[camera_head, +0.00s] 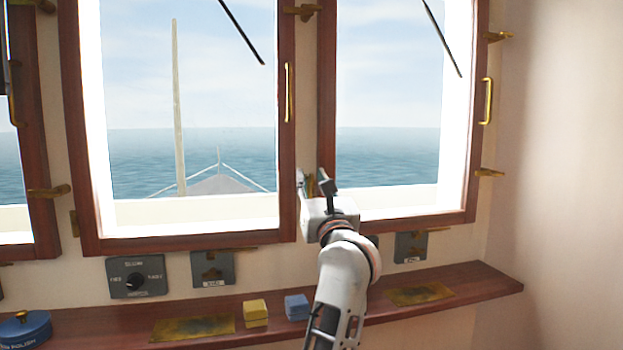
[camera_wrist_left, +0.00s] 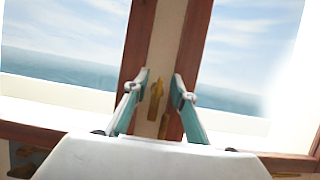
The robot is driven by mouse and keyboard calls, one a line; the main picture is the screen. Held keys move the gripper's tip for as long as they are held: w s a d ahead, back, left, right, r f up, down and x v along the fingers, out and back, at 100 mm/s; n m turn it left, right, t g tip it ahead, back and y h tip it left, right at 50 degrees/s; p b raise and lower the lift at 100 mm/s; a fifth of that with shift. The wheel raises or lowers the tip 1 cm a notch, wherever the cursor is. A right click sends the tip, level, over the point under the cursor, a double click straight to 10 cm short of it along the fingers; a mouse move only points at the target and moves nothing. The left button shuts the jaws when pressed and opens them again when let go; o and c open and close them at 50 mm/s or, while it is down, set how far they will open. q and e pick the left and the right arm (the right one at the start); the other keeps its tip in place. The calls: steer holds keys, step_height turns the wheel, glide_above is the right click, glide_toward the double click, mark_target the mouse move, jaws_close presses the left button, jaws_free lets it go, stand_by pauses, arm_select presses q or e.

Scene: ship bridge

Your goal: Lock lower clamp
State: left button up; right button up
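The lower clamp is a small brass piece (camera_head: 311,186) on the pale post between the two windows, partly hidden by my gripper. In the left wrist view the brass clamp (camera_wrist_left: 156,98) stands roughly upright between the fingertips. My left gripper (camera_head: 317,184) is in front of the clamp, with its fingers apart on either side. The wrist view shows both fingers (camera_wrist_left: 161,92) open, with a gap between each and the clamp. More brass shows close to the right finger; whether that finger touches it I cannot tell. My right gripper is out of view.
A wooden shelf (camera_head: 479,280) runs below the windows, with a yellow block (camera_head: 255,311), a blue block (camera_head: 297,306) and a blue tin (camera_head: 25,330). A control panel (camera_head: 137,277) is on the wall. Another brass clamp (camera_head: 302,12) is higher on the post.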

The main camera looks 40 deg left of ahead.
arm_select(q)
steer(key=shift+w+a+r, duration=0.15)
steer(key=shift+w+a, duration=0.1)
steer(key=shift+a, duration=0.1)
